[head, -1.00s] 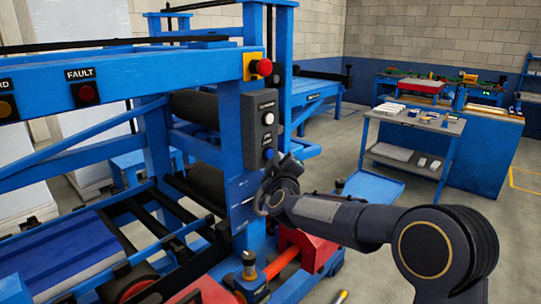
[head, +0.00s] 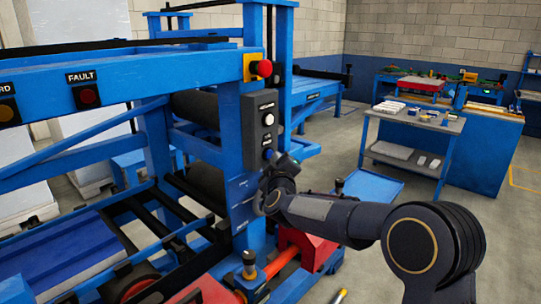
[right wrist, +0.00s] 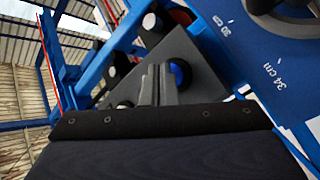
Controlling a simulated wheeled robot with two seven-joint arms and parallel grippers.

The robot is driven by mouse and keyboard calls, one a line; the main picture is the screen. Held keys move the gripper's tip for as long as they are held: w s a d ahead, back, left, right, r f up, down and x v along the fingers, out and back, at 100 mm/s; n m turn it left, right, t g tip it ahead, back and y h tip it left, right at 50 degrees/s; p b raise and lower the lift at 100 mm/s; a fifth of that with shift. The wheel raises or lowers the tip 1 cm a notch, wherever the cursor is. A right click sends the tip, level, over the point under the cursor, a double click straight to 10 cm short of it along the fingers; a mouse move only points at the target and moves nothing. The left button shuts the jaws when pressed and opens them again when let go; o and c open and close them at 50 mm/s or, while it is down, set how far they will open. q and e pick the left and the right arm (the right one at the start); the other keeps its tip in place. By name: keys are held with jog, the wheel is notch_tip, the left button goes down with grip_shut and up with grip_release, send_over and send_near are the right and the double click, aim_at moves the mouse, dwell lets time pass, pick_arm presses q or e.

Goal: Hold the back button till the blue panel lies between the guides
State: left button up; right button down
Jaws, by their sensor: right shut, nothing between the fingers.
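The grey control box (head: 262,125) is fixed to the blue machine post and carries a column of buttons; its labels are too small to read. Its lowest visible button is blue (head: 268,154). My right gripper (head: 279,160) is at the lower part of the box, close to that button. In the right wrist view the shut, empty fingers (right wrist: 158,84) point at the box, and the blue button (right wrist: 179,74) shows just behind and beside them; I cannot tell whether they touch it. The blue panel (head: 50,262) lies low in the machine at the lower left. My left gripper is out of view.
A red emergency button (head: 264,68) sits above the box, and a FAULT light (head: 88,95) is on the beam. Black rollers (head: 205,185) lie behind the post.

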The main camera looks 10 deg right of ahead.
jog(key=shift+w+a+p, duration=0.25)
jog(key=shift+w+p, duration=0.05)
dwell(2.2)
jog(key=shift+s, duration=0.1)
dwell(3.6)
jog(key=shift+s+d, duration=0.5)
jog(key=shift+s, duration=0.05)
jog(key=shift+s+d+b, duration=0.55)
jog(key=shift+s+d, duration=0.25)
jog(key=shift+s, duration=0.2)
jog(key=shift+s+d+b, duration=0.5)
jog(key=shift+s+d, duration=0.3)
jog(key=shift+s, duration=0.2)
